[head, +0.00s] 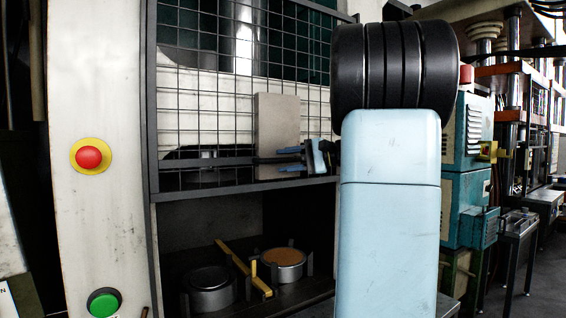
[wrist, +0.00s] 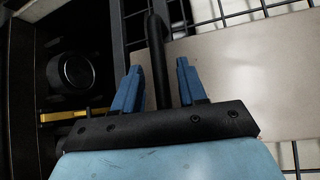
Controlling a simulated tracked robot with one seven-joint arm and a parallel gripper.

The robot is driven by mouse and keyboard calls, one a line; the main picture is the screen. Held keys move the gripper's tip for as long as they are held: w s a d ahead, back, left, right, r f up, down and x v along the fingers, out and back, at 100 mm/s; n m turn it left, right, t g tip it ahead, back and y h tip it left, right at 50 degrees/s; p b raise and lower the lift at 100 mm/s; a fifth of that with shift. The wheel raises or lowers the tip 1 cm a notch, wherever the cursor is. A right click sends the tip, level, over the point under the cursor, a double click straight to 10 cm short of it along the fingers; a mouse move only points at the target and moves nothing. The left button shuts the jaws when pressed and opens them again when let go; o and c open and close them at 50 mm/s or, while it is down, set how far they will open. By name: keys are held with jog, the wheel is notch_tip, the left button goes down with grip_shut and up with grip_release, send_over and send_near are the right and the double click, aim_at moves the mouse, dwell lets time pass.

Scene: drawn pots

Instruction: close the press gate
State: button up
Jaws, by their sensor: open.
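The press gate (head: 205,128) is a dark-framed wire mesh panel in the head view. It is raised, with its bottom rail above an open bay. A beige plate (head: 277,120) is on it, and also shows in the wrist view (wrist: 230,90). A black bar (wrist: 157,60), seemingly the gate's handle, runs between my gripper's (wrist: 159,70) two blue fingers in the wrist view. The fingers are apart, one on each side of the bar, with gaps visible. In the head view my gripper (head: 283,160) is side-on in front of the mesh below the plate; my arm hides the gate's right part.
Inside the bay below are two round moulds, one dark (head: 208,285) and one with an orange-brown top (head: 284,258), with a yellow bar (head: 243,268) between them. A white post at left carries a red button (head: 89,157) and a green button (head: 103,302).

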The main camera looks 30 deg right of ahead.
jog(key=shift+w+a+f, duration=0.15)
jog(key=shift+w+a, duration=0.25)
jog(key=shift+a, duration=0.1)
grip_shut()
dwell(0.4)
